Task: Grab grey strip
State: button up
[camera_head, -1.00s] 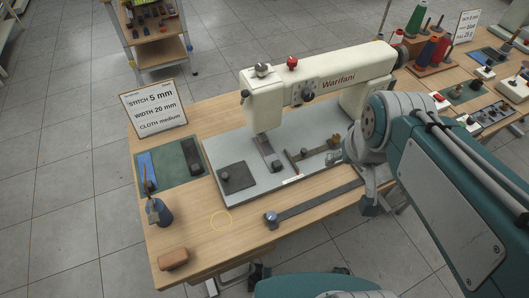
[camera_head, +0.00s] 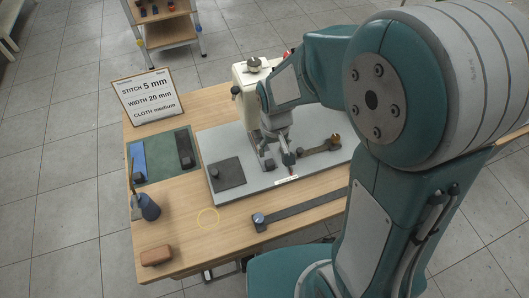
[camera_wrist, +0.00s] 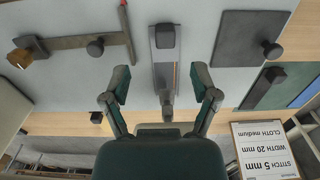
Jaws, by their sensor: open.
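A short grey strip (camera_wrist: 164,75) with a dark block on its end lies on the machine bed. In the wrist view it sits between my open gripper fingers (camera_wrist: 161,78), which do not touch it visibly. In the head view my gripper (camera_head: 281,150) is over the bed beside the machine head and partly hides this strip. A dark grey strip (camera_head: 184,148) lies on the green mat, and a long grey bar (camera_head: 305,208) with a round knob lies along the table front. I cannot tell which one the task names.
The white sewing machine (camera_head: 245,95) stands close behind my gripper. A square dark plate (camera_head: 226,173) and a bar with a brass knob (camera_head: 320,147) flank the strip.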

aim_at(271, 165)
jog(key=f, duration=0.3)
jog(key=shift+a+f, duration=0.15)
jog(key=shift+a, duration=0.1)
jog(key=f, duration=0.5)
jog(key=shift+s+f, duration=0.1)
jog(key=shift+s, duration=0.1)
jog(key=shift+a, duration=0.1)
grip_shut()
